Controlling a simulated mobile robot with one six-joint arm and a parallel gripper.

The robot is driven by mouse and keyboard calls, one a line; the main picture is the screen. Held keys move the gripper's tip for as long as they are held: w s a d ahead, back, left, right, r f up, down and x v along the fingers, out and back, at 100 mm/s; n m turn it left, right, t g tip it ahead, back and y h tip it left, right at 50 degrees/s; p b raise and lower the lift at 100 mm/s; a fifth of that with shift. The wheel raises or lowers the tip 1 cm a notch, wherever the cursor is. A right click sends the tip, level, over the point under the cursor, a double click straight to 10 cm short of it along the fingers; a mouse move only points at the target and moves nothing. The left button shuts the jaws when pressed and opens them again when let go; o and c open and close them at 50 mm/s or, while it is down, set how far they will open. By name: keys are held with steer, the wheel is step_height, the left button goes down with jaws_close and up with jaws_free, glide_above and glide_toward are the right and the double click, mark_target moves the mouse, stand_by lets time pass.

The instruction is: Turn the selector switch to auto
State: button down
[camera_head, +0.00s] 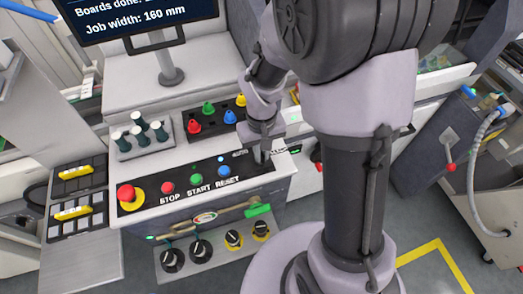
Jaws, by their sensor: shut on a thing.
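The black control panel (150,205) carries a red emergency stop button (126,193) on a yellow ring. To its right are the buttons over the words STOP, START and RESET. The selector switch is at the panel's right end, beside a small white label (240,155) that is too small to read surely. My gripper (262,157) points down there and is shut on the switch knob. The fingers hide the knob, so I cannot tell which way it points.
A monitor (135,15) rises at the back. Several dark knobs (201,249) sit on the lower front. A red-knobbed lever (450,167) is at right.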

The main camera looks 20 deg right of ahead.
steer(key=c, duration=1.5)
jaws_free()
step_height(320, 180, up, 17)
steer(key=p, duration=0.6)
steer(key=shift+r, duration=0.2)
